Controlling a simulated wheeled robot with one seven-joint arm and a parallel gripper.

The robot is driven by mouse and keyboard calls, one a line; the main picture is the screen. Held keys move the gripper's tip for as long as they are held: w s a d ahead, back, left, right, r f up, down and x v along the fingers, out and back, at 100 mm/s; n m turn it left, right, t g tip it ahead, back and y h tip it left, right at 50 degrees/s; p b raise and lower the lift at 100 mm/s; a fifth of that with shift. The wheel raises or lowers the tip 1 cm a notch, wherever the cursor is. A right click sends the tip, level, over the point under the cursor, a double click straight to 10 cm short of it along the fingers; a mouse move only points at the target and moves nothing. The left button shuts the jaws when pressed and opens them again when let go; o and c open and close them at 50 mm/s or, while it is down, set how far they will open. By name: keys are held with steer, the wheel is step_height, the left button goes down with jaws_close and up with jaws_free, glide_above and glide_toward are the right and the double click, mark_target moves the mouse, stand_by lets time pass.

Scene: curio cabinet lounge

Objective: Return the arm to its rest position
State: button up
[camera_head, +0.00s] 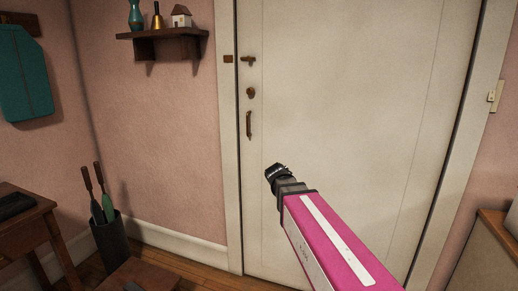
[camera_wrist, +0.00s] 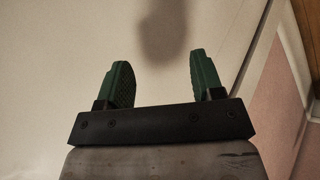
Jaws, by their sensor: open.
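My gripper (camera_wrist: 161,85) shows in the wrist view with its two green fingers well apart and nothing between them. In the head view, my pink arm reaches up from the lower right, and its dark end lies in front of the white door (camera_head: 345,110). The fingers cannot be made out there. The door also fills much of the wrist view (camera_wrist: 70,60), with a dark round shadow on the pale surface ahead of the fingers.
The shut door has a handle (camera_head: 249,125), a knob (camera_head: 251,92) and a latch (camera_head: 248,59). A wall shelf (camera_head: 163,36) holds a vase, bell and small house. A dark bin (camera_head: 111,242) stands beside a wooden table (camera_head: 25,219). A cabinet (camera_head: 480,255) stands at right.

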steer(key=s+d+f+m+g+y, duration=0.2)
steer(key=s+d+f+m+g, duration=0.1)
steer(key=s+f, duration=0.5)
steer(key=s+d+f+m+g+y, duration=0.2)
steer(key=s+d+f+m+g, duration=0.1)
steer(key=s+f, duration=0.6)
steer(key=shift+d+f, duration=0.25)
steer(key=shift+f, duration=0.2)
stand_by(0.8)
steer(key=c, duration=0.4)
steer(key=shift+c, duration=0.2)
